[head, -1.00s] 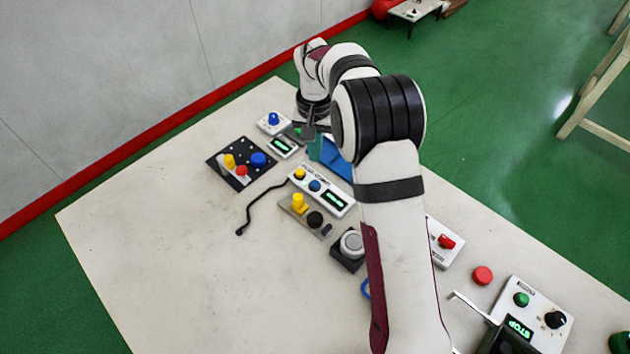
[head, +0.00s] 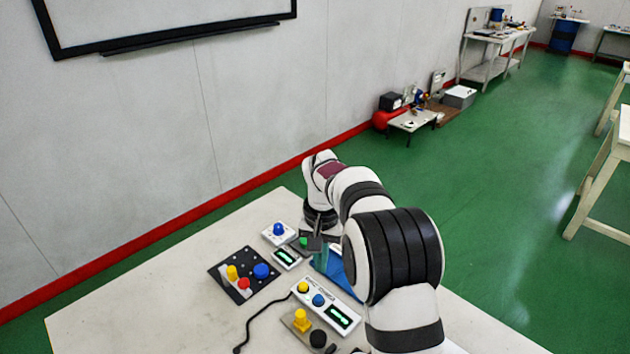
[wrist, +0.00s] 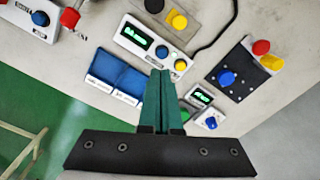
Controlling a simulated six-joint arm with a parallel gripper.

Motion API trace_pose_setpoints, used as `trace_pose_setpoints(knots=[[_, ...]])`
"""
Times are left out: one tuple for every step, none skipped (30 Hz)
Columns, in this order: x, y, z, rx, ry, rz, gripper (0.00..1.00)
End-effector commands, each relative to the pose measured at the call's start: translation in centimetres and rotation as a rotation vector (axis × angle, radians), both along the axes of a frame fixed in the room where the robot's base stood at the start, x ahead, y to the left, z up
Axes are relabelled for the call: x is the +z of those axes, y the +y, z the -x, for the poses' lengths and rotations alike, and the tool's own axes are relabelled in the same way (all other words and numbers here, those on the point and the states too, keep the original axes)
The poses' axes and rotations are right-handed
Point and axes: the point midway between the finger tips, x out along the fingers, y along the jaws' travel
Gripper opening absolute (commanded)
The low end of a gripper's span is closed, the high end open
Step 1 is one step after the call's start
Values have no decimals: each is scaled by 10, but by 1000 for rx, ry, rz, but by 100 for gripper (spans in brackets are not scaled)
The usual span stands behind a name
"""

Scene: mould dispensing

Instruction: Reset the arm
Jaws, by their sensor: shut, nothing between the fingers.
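My gripper (wrist: 161,100) is shut and empty in the wrist view, its two green fingers together above the table. It points down over the far part of the table, between a blue two-part holder (wrist: 122,78) on the left and a small white panel with a green display (wrist: 200,96) on the right. In the head view my arm reaches across from the lower right. The gripper is partly hidden there, close to the blue holder (head: 334,266) and the small display panel (head: 286,257).
A black board with yellow, red and blue knobs (head: 245,290) lies on the left. A white panel with a display (head: 335,311), a grey plate with a yellow knob (head: 290,319) and a black cable (head: 262,318) lie nearer. The table's left part (head: 150,300) is clear.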

Motion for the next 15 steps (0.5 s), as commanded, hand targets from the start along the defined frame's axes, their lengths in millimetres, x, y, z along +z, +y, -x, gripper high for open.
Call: trace_pose_setpoints(knots=[[20, -6, 15, -14, -5, -9, 0], [34, -11, 30, -26, -3, -17, 0], [53, -19, 57, -43, -1, -28, 0], [67, -25, 80, -60, 2, -40, 0], [79, -30, 106, -76, 4, -51, 0], [91, -36, 142, -98, 8, -65, 0], [96, -40, 169, -113, 12, -76, 0], [99, -43, 195, -127, 14, -86, 0], [100, -46, 228, -146, 19, -100, 0], [98, -47, 250, -158, 19, -109, 0], [95, -48, 271, -169, 22, -117, 0], [90, -48, 294, -182, 24, -127, 0], [86, -48, 308, -190, 26, -133, 0], [82, -48, 320, -197, 28, -138, 0], [77, -48, 332, -204, 30, -144, 0]])
